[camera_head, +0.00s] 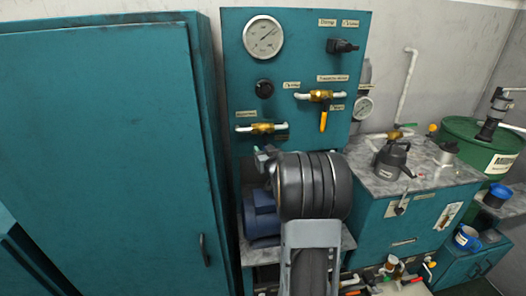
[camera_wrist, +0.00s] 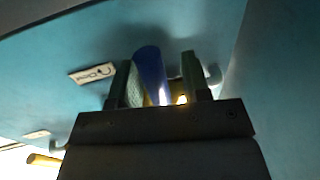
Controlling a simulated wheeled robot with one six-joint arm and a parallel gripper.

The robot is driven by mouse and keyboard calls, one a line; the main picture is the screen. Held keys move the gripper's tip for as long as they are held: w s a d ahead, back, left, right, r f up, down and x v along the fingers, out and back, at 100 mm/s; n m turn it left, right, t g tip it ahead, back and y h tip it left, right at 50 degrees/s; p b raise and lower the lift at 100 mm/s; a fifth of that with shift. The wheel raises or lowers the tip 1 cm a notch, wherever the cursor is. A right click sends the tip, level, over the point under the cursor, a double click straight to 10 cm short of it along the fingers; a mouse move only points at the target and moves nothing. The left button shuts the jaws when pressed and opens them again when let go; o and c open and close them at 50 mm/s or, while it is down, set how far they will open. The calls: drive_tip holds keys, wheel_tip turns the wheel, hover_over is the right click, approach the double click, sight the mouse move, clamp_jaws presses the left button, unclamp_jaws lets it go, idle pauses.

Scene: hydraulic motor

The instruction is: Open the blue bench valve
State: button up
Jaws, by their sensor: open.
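A blue valve handle (camera_wrist: 150,70) shows in the wrist view. It stands between the two fingers of my open gripper (camera_wrist: 158,80), nearer the left finger; I cannot tell if it touches one. A small patch of bright yellow shows just right of the handle, between the fingers. The valve body is mostly hidden behind the gripper. In the head view, my arm covers the area below the teal gauge panel, and I cannot make out the blue handle there.
The teal panel (camera_head: 230,60) carries a gauge (camera_head: 263,37) and brass valves (camera_head: 262,128), one with a yellow handle (camera_head: 323,121). A blue motor (camera_head: 262,216) sits below. A teal cabinet (camera_head: 110,150) stands left; a bench with a dark jug (camera_head: 392,160) and a green drum (camera_head: 475,145) stand right.

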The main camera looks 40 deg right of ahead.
drive_tip(key=shift+w, duration=0.15)
clamp_jaws()
idle(0.4)
